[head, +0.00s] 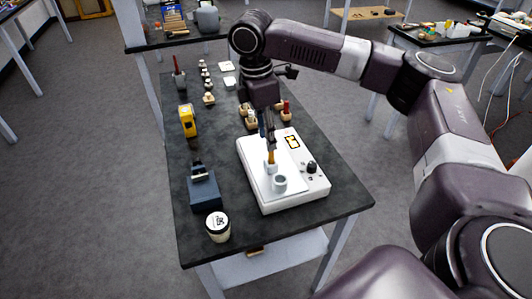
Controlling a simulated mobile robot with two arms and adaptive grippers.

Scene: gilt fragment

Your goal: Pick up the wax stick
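My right gripper (268,138) points down over a white device (310,190) on the dark table. Directly below its fingertips is a thin amber-brown stick (270,157), which may be the wax stick. Its lower end is at a small pale holder (271,169) on the device. The fingers overlap the stick's top, so I cannot tell whether they are shut on it. Red-topped upright pieces stand in a wooden block (286,117) just right of the gripper; I cannot tell what they are. My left gripper is not in view.
A small white cup (280,184) stands on the device's front. A white-lidded jar (218,228), a dark blue block-shaped tool (204,190) and a yellow tool (187,121) line the table's left side. Small pale pieces (205,77) stand at the back. The front right corner is clear.

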